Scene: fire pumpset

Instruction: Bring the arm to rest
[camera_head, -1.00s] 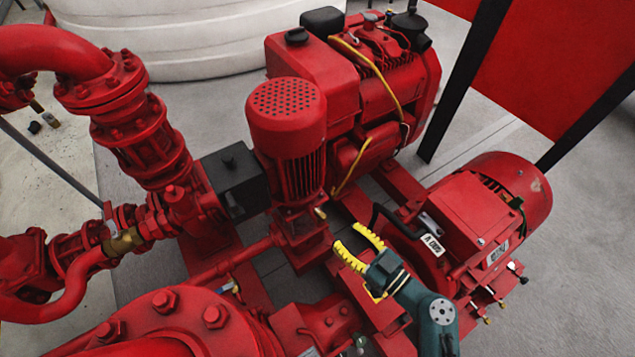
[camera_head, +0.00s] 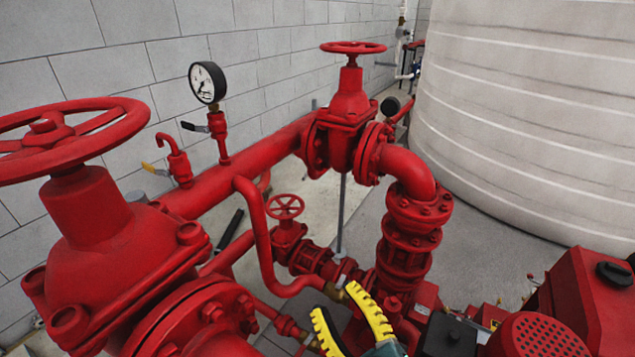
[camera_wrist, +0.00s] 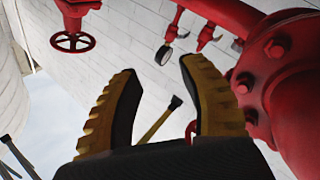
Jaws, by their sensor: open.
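My gripper (camera_head: 348,322) shows at the bottom middle of the head view, with two yellow ridged fingers spread apart and nothing between them. It stands in front of the red pipework, and only its tip end and a bit of the teal wrist show. In the wrist view my gripper (camera_wrist: 160,105) is open and empty, its yellow fingers with dark inner pads framing a white block wall. The rest of my arm is out of the head view.
A large red valve (camera_head: 110,240) with a handwheel stands close at left. A pressure gauge (camera_head: 208,83), another handwheel valve (camera_head: 350,110) and a small valve (camera_head: 286,220) line the red pipes. A white tank (camera_head: 530,120) is at right; red pump parts (camera_head: 540,335) fill the lower right.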

